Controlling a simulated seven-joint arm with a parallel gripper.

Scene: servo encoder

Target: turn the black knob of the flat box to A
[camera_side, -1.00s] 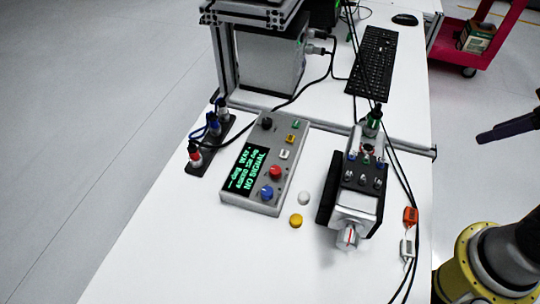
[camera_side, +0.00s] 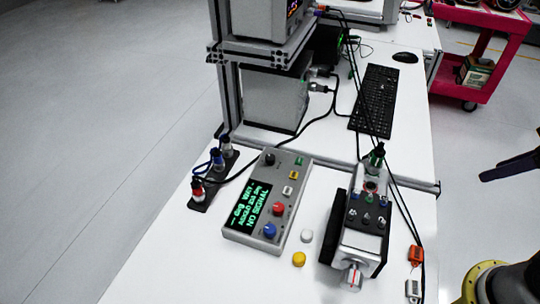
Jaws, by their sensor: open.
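The flat grey box (camera_side: 293,208) lies on the white table, left of centre. Its black knob (camera_side: 269,159) is at the far left end of its top face. The knob's pointer and any letter marks are too small to read. A dark screen with green text (camera_side: 248,207) fills much of the near left of the box; a red knob (camera_side: 278,209) and a blue knob (camera_side: 269,230) stand beside it.
A motor unit (camera_side: 362,228) stands right of the box, with white and yellow buttons (camera_side: 299,259) between. Connectors on a dark strip (camera_side: 214,178) stand to the left, a metal frame (camera_side: 227,100) behind. Black cables cross the table. The near left table is bare.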

